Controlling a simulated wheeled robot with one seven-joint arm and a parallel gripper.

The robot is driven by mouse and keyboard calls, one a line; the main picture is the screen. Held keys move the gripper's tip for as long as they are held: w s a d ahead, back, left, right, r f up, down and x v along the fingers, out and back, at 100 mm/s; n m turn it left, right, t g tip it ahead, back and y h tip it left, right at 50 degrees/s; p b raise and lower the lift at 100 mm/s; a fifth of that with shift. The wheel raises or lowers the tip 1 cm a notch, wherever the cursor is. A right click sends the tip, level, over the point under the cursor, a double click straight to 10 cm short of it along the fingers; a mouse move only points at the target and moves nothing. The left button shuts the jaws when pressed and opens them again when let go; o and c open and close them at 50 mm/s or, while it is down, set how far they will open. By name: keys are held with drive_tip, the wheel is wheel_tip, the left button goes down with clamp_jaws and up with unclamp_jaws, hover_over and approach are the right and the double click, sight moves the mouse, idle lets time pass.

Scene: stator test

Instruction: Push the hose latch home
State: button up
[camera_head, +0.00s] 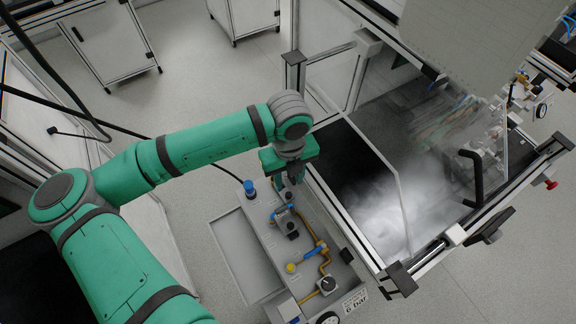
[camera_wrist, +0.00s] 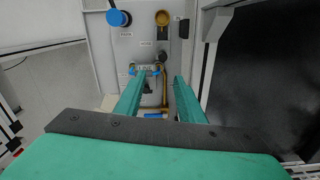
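A blue-and-grey fitting (camera_head: 284,214) on the grey panel looks like the hose latch, but I cannot be sure. My gripper (camera_head: 284,184) hangs above the upper part of the panel, close to this fitting. In the wrist view my gripper (camera_wrist: 160,76) has its two green fingers apart, with nothing clearly held between them. I cannot tell whether a finger touches the fitting, or how far the latch is seated.
A framed machine with a clear guard (camera_head: 400,205) stands close on the right. Floor (camera_head: 215,95) is open behind.

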sight(288, 195)
drive_tip(key=f, duration=0.3)
drive_tip(key=w+f, duration=0.1)
drive_tip(key=f, duration=0.6)
drive_tip(key=shift+w+f, duration=0.2)
drive_tip(key=shift+f, duration=0.2)
